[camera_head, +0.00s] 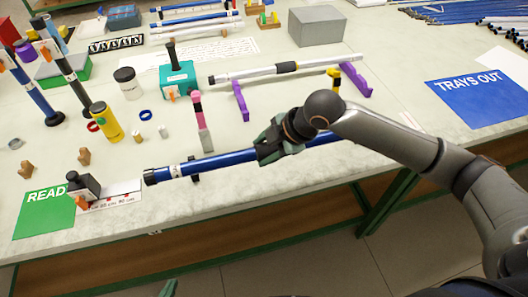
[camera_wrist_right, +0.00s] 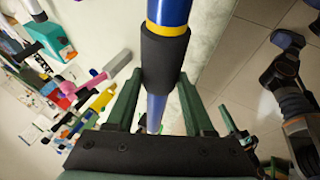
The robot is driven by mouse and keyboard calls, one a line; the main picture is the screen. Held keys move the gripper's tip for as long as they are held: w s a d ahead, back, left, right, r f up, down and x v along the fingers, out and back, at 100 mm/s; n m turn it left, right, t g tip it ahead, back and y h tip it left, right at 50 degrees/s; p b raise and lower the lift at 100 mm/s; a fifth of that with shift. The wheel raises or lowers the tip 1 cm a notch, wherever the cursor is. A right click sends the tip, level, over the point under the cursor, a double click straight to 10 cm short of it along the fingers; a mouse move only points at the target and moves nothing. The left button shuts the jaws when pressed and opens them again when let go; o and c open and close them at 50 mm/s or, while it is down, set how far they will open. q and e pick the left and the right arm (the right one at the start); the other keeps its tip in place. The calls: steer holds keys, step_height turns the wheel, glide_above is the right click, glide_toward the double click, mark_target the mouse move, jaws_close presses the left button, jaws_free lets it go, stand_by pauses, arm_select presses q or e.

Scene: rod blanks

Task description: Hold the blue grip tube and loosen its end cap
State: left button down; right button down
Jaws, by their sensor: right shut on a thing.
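The blue grip tube (camera_head: 222,160) lies near the table's front edge, with a dark end cap (camera_head: 150,177) at its left end. Its middle is hidden behind my right gripper (camera_head: 272,146), and more blue shows to the right of it. The right wrist view shows the tube's black sleeve (camera_wrist_right: 165,60) and yellow ring between the green fingers of my right gripper (camera_wrist_right: 160,112), which is shut on the tube. Only a green tip of my left gripper (camera_head: 168,288) shows at the bottom edge of the head view, off the table; its jaws cannot be judged.
A silver rod (camera_head: 245,75) rests on purple supports. The blue TRAYS OUT mat (camera_head: 480,97) is clear.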

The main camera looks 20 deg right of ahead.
steer(key=shift+w+d+f+b, duration=0.35)
steer(key=shift+w+f+b, duration=0.3)
steer(key=shift+w+f, duration=0.55)
steer(key=shift+w+d+f+b, duration=0.35)
steer(key=shift+w+f+b, duration=0.45)
steer(key=shift+w, duration=0.65)
steer(key=shift+w+d+f+b, duration=0.35)
steer(key=shift+w+f+b, duration=0.15)
steer(key=shift+w+f, duration=0.8)
steer(key=shift+r, duration=0.15)
steer(key=shift+f, duration=1)
steer(key=shift+r, duration=0.15)
steer(key=shift+r+p, duration=0.45)
steer(key=shift+p, duration=0.15)
